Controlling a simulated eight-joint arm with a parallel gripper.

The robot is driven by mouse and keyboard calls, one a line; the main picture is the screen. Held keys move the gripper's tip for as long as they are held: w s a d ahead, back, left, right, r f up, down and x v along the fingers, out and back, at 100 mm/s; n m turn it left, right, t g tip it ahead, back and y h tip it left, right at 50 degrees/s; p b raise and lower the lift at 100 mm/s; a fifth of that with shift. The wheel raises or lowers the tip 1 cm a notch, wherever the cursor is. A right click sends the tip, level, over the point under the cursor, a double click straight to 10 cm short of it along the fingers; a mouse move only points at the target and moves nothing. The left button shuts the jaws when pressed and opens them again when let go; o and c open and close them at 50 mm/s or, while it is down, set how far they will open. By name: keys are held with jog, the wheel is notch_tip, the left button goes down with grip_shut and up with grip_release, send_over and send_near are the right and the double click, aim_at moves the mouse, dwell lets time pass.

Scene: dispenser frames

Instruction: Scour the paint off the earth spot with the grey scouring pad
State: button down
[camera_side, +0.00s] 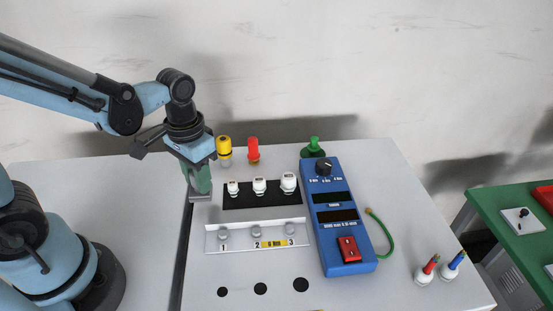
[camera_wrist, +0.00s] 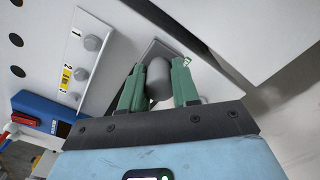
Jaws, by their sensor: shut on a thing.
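My gripper (camera_side: 198,184) is low at the left edge of the worktop in the side view. In the wrist view its green fingers (camera_wrist: 158,72) are shut on a rounded grey grip, which I take for the grey scouring pad (camera_wrist: 159,84). In the side view a grey piece (camera_side: 200,197) shows below the fingers, at the surface. A flat grey square (camera_wrist: 150,52) lies under the grip in the wrist view. A small green and white mark (camera_wrist: 187,62) shows beside it. The earth spot and its paint are not clearly visible; the gripper and pad may cover them.
A white rack (camera_side: 256,236) numbered 1 to 3 and a black strip (camera_side: 262,201) with white-capped pieces stand right of my gripper. Beyond are a blue meter (camera_side: 336,215), a yellow-topped bottle (camera_side: 224,147) and a red one (camera_side: 253,148). A gap borders the worktop's left edge.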

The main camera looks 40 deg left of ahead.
jog(key=shift+r, duration=2.65)
jog(key=shift+f, duration=4)
jog(key=shift+w+a+f, duration=0.15)
jog(key=shift+w+f, duration=0.05)
jog(key=shift+f, duration=0.1)
jog(key=shift+w+a+f, duration=0.15)
jog(key=shift+w+a, duration=0.9)
jog(key=shift+a, duration=0.05)
jog(key=shift+s+d+f, duration=0.1)
jog(key=shift+s+d, duration=1.05)
jog(key=shift+d, duration=0.05)
jog(key=shift+s+r, duration=0.1)
jog(key=shift+r, duration=4.15)
